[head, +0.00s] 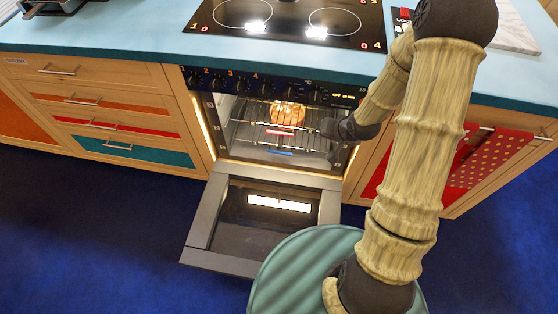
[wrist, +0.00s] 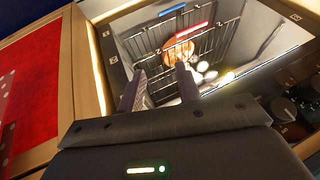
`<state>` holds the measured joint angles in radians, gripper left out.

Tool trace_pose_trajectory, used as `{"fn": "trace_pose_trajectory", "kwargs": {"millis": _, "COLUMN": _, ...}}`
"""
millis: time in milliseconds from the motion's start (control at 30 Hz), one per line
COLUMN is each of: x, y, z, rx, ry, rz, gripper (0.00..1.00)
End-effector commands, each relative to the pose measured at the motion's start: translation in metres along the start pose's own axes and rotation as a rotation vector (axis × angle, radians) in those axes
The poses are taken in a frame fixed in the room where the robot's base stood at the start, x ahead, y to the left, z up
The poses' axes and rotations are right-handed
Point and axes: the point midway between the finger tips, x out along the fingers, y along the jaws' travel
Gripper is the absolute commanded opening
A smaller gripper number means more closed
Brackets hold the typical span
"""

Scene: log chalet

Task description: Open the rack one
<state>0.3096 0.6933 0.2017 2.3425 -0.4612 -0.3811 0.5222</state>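The oven (head: 245,107) stands open under the hob, with its door (head: 232,232) folded down. Inside are wire racks. One rack (head: 262,125) has a red tab (head: 279,132) at its front, and a blue tab (head: 281,151) shows lower down. A round, browned food item (head: 287,112) is inside. My gripper (head: 326,128) is at the right side of the oven opening. In the wrist view its two fingers (wrist: 159,86) are apart, pointing at the rack wires (wrist: 205,45). Whether they touch the rack, I cannot tell.
Wooden drawers (head: 105,104) flank the oven on the left, and a red cabinet front (head: 480,160) on the right. The blue countertop (head: 130,38) runs above. The lowered door juts out over the dark blue floor (head: 90,220).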

Motion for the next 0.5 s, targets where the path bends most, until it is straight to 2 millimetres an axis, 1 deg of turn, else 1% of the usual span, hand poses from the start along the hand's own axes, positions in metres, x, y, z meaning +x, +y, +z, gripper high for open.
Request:
{"fn": "trace_pose_trajectory", "kwargs": {"millis": 33, "x": 0.031, "y": 0.009, "z": 0.011, "rx": 0.029, "ry": 0.004, "rz": -0.030, "gripper": 0.34}}
{"fn": "trace_pose_trajectory", "kwargs": {"millis": 100, "x": 0.058, "y": 0.012, "z": 0.019, "rx": 0.069, "ry": 0.017, "rz": -0.077, "gripper": 0.34}}
{"fn": "trace_pose_trajectory", "kwargs": {"millis": 300, "x": 0.130, "y": 0.021, "z": 0.041, "rx": 0.201, "ry": 0.052, "rz": -0.226, "gripper": 0.34}}
{"fn": "trace_pose_trajectory", "kwargs": {"millis": 500, "x": 0.194, "y": 0.028, "z": 0.065, "rx": 0.358, "ry": 0.086, "rz": -0.390, "gripper": 0.34}}
